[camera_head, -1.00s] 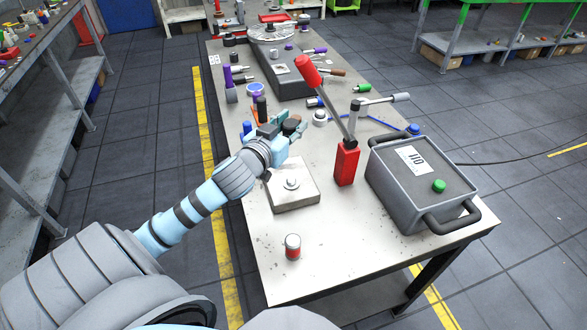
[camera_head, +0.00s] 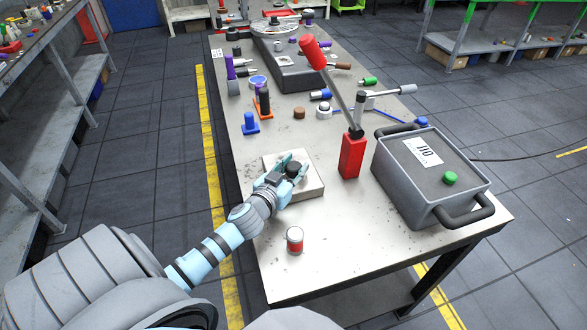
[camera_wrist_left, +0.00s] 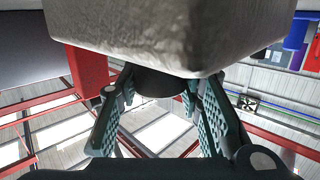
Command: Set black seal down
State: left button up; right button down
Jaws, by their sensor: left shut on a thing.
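The black seal (camera_head: 292,169) is a short dark disc between the fingers of my left gripper (camera_head: 291,167), over the pale square block (camera_head: 309,189) on the workbench. The post on top of this block is hidden behind the gripper and seal. In the left wrist view, the green fingers of my left gripper (camera_wrist_left: 158,92) lie on either side of the dark seal (camera_wrist_left: 155,83). The pale block (camera_wrist_left: 170,30) fills the top of that view, very close to the seal. I cannot tell whether seal and block touch. My right gripper is not in view.
A red lever press (camera_head: 351,157) stands right of the block, with a grey case (camera_head: 432,178) beyond it. A small red-and-white can (camera_head: 295,240) stands in front. A brown ring (camera_head: 299,113) and a blue stand (camera_head: 250,124) are behind. The bench's front is mostly clear.

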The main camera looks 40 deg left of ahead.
pick_arm(q)
jog(key=o, duration=1.1)
jog(key=shift+r, duration=0.1)
